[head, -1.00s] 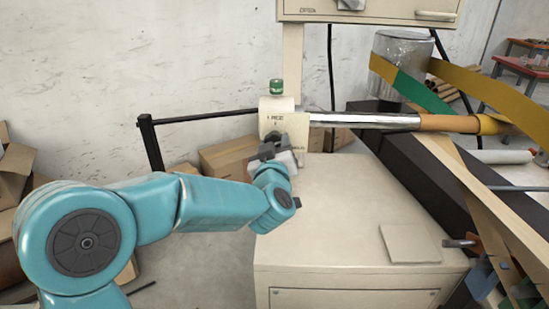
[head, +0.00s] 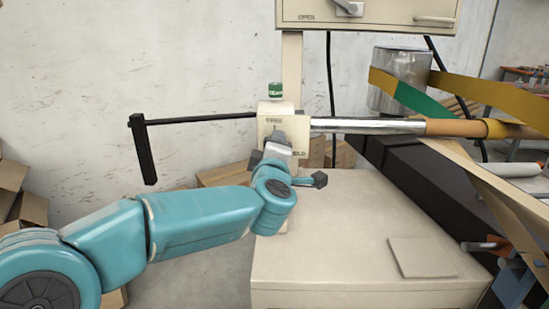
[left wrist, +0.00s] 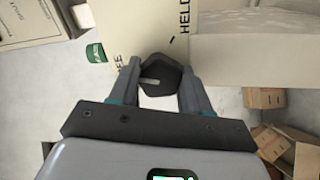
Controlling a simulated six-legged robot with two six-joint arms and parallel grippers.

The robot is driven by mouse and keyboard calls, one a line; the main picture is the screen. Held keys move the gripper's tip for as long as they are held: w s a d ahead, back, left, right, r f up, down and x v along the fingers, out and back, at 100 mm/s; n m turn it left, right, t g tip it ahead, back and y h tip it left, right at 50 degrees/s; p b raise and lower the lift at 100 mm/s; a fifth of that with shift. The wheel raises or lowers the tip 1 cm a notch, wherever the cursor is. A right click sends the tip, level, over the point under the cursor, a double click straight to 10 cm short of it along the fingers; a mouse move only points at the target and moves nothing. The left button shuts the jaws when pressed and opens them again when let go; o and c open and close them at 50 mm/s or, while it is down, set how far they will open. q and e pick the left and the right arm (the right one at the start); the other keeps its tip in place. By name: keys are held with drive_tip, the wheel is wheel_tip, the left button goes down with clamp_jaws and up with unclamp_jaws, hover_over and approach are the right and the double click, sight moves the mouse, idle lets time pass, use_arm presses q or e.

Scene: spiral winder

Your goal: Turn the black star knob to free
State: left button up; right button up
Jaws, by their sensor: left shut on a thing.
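The black star knob (left wrist: 162,74) is between the two fingers of my left gripper (left wrist: 160,84) in the left wrist view. My left gripper is shut on it. A pale pointer line on the knob points left in that view. The word HELD shows above right of the knob, and a partly hidden label ending in EE shows to its upper left. In the head view my left gripper (head: 277,147) is at the front of the cream housing (head: 268,110), and the knob is mostly covered there. My right gripper is not in view.
A steel shaft (head: 365,125) runs right from the housing to a brown core. A black crank handle (head: 142,150) hangs at left. The cream cabinet top (head: 340,220) is mostly clear, with a flat square plate (head: 422,257).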

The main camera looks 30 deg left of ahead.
use_arm(q)
drive_tip(key=shift+n+b, duration=0.65)
drive_tip(key=shift+n, duration=0.45)
drive_tip(key=shift+r, duration=0.1)
drive_tip(key=o, duration=1.1)
drive_tip(key=shift+c, duration=0.2)
drive_tip(key=p+v, duration=0.1)
drive_tip(key=v, duration=1.5)
drive_tip(key=shift+s+d, duration=0.1)
drive_tip(key=shift+d, duration=0.05)
